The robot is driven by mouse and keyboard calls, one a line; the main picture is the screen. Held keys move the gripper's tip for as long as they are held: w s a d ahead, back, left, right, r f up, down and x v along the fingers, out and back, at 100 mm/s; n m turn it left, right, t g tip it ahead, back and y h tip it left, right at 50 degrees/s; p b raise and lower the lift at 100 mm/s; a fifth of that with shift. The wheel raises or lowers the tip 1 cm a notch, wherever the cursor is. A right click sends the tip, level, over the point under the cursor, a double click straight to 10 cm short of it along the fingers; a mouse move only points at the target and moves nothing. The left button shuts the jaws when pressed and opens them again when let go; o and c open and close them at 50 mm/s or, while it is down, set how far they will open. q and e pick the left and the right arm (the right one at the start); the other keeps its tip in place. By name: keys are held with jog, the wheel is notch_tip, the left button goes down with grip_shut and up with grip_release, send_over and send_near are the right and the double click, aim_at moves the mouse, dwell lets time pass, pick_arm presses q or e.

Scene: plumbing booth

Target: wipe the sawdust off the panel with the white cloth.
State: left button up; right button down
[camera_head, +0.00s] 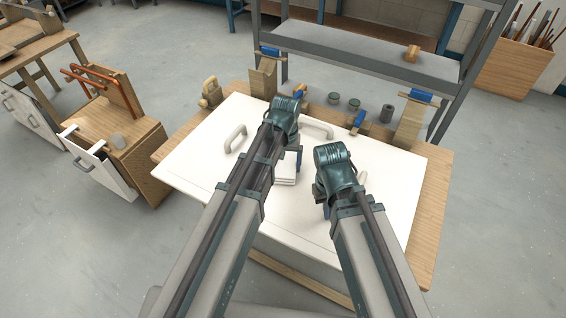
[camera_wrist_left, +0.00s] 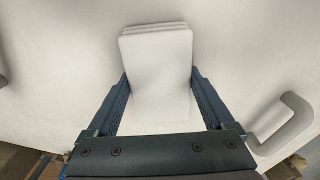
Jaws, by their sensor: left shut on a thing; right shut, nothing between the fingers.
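The white panel (camera_head: 205,165) lies flat on a wooden workbench. The folded white cloth (camera_head: 286,180) is on or just above the panel near its middle, partly hidden by my left arm. My left gripper (camera_wrist_left: 160,76) is shut on the cloth (camera_wrist_left: 158,105), which sits between its two fingers in the left wrist view. In the head view the left fingers are mostly hidden behind the wrist. My right gripper (camera_head: 322,200) is over the right part of the panel, shut and empty, largely hidden by its own wrist. I cannot make out any sawdust on the panel.
Light handles stand on the panel: one at left (camera_head: 235,139), one at the back (camera_head: 318,129). A grey shelf (camera_head: 370,55) rises behind.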

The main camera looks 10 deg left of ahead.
aim_at(294, 167)
pick_arm(q)
jog(key=shift+s+d+f, duration=0.1)
jog(key=shift+s+d, duration=0.2)
jog(key=shift+d, duration=0.45)
jog(key=shift+s+d, duration=0.25)
jog(key=shift+d, duration=0.45)
pick_arm(e)
jog(key=shift+f, duration=0.1)
pick_arm(q)
jog(key=shift+s+d, duration=0.3)
jog(key=shift+d, duration=0.55)
jog(key=shift+s+d, duration=0.25)
jog(key=shift+d, duration=0.55)
jog(key=shift+s+d+f, duration=0.1)
jog(key=shift+s+d, duration=0.25)
jog(key=shift+d, duration=0.5)
jog(key=shift+s+d, duration=0.35)
jog(key=shift+d, duration=0.5)
pick_arm(e)
jog(key=shift+a, duration=0.15)
